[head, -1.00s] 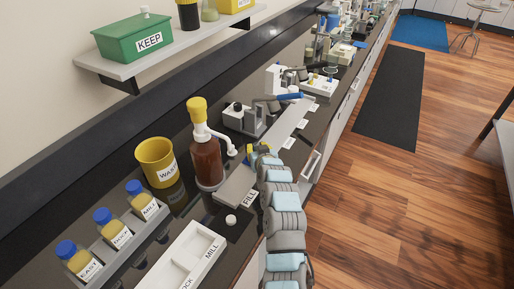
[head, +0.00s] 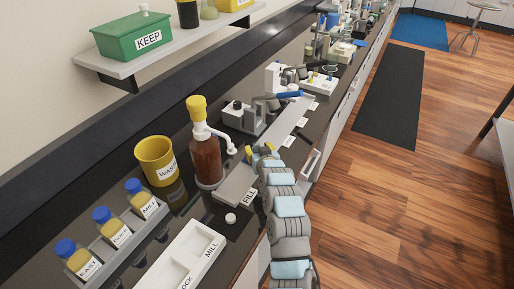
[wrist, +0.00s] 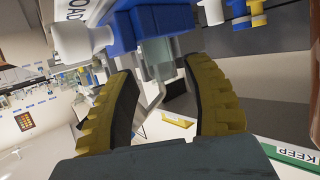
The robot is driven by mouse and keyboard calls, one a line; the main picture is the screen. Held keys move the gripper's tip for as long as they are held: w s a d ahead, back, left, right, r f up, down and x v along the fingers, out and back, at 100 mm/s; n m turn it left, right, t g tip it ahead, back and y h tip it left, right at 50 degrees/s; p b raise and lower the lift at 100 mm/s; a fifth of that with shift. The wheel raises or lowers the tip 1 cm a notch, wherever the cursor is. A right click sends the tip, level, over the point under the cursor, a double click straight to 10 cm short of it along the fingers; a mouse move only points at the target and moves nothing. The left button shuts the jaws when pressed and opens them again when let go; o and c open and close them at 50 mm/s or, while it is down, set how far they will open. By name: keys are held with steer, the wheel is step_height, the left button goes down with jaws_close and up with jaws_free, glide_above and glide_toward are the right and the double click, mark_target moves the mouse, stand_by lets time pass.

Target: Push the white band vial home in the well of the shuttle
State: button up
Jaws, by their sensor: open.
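My gripper (wrist: 160,100) is open in the wrist view, with its two yellow ribbed fingers apart. A clear, pale vial-like piece (wrist: 157,58) shows between and beyond the fingertips, under a blue block (wrist: 155,20). I cannot tell whether it is the white band vial, and no white band is clear on it. In the head view my gripper (head: 262,156) is just right of the pump bottle's spout, beyond the FILL plate. My arm hides the bench below it there. I cannot pick out the shuttle or its well for certain.
The amber pump bottle (head: 207,160) stands close left of my gripper. The FILL plate (head: 235,186), a small white cap (head: 231,218) and a white tray (head: 180,258) lie nearer. A yellow WASTE cup (head: 155,160) and blue-capped bottles (head: 102,215) stand left. Equipment stands farther along the bench.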

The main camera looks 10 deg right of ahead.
steer(key=v, duration=1)
stand_by(0.7)
